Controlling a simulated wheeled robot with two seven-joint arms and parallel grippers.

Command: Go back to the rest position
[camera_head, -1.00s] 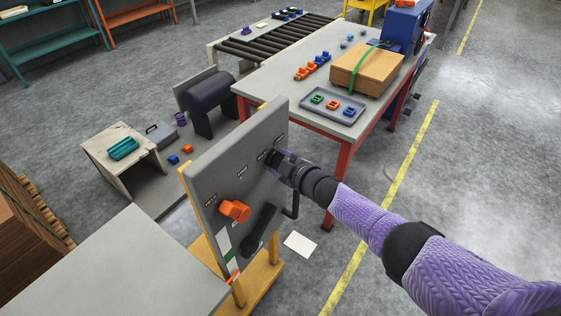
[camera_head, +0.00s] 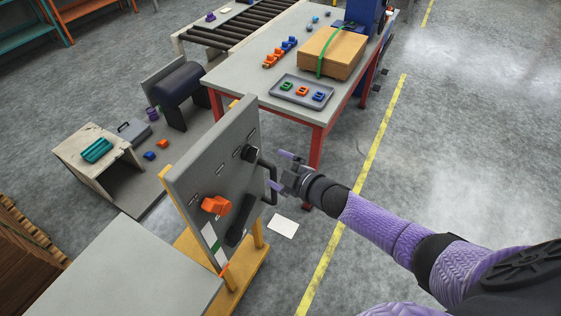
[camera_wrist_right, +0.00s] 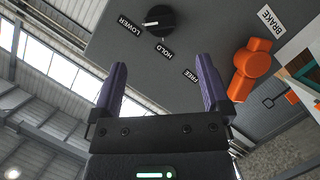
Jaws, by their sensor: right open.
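My right gripper (camera_head: 277,171) is open and empty, just right of the grey control panel (camera_head: 212,165) and apart from it. In the right wrist view its two purple fingers (camera_wrist_right: 162,88) are spread with nothing between them. The knob also shows near the panel's upper right in the head view (camera_head: 250,153). An orange handle (camera_wrist_right: 252,68) sits by the BRAKE label. My left gripper is not in view.
A red-legged table (camera_head: 240,80) behind the panel bears a grey tray (camera_head: 272,91) and a strapped box (camera_head: 345,52). A grey tabletop (camera_head: 115,270) lies at the lower left. A white sheet (camera_head: 283,226) is on the floor. The floor to the right is clear.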

